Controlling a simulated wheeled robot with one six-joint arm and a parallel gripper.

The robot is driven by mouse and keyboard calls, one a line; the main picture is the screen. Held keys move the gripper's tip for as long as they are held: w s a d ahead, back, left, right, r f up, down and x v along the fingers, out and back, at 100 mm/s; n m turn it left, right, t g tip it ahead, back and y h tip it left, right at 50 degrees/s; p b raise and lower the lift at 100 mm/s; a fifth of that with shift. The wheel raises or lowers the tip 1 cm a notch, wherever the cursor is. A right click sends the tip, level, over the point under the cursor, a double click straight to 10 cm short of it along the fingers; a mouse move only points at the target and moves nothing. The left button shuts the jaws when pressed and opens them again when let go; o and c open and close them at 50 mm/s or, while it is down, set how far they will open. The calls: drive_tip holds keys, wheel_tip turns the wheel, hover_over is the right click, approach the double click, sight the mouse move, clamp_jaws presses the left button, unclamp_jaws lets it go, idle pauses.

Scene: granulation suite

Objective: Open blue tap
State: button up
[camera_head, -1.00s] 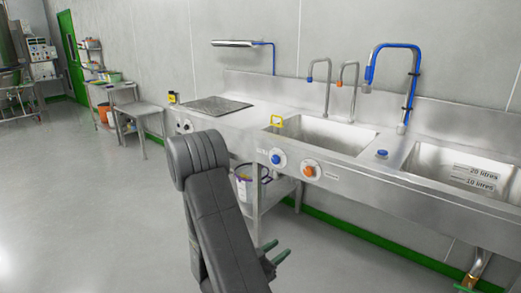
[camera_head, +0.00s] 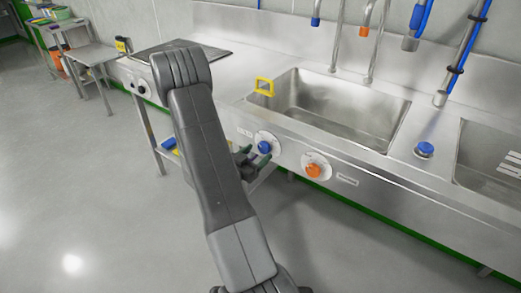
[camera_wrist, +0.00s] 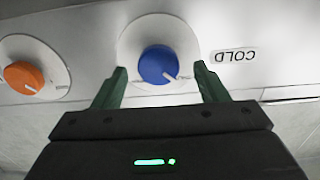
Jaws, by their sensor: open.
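The blue tap knob (camera_head: 265,147) sits on a round white plate on the sink's front panel. It also shows in the wrist view (camera_wrist: 158,64), upside down, beside a label reading COLD. My gripper (camera_head: 256,156) is open with green fingers just in front of the knob. In the wrist view my gripper (camera_wrist: 160,80) has one finger at each side of the knob, with a gap on both sides. The fingers do not visibly touch it. A white pointer mark shows on the knob's edge.
An orange knob (camera_head: 313,169) on its own white plate is to the right of the blue one; it also shows in the wrist view (camera_wrist: 24,77). Above is the steel sink basin (camera_head: 345,125) with a yellow frame (camera_head: 264,86) on its rim. A blue button (camera_head: 424,149) is farther right. Open floor lies left.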

drive_tip(key=shift+x, duration=1.3)
drive_tip(key=shift+s+d, duration=0.1)
drive_tip(key=c, duration=1)
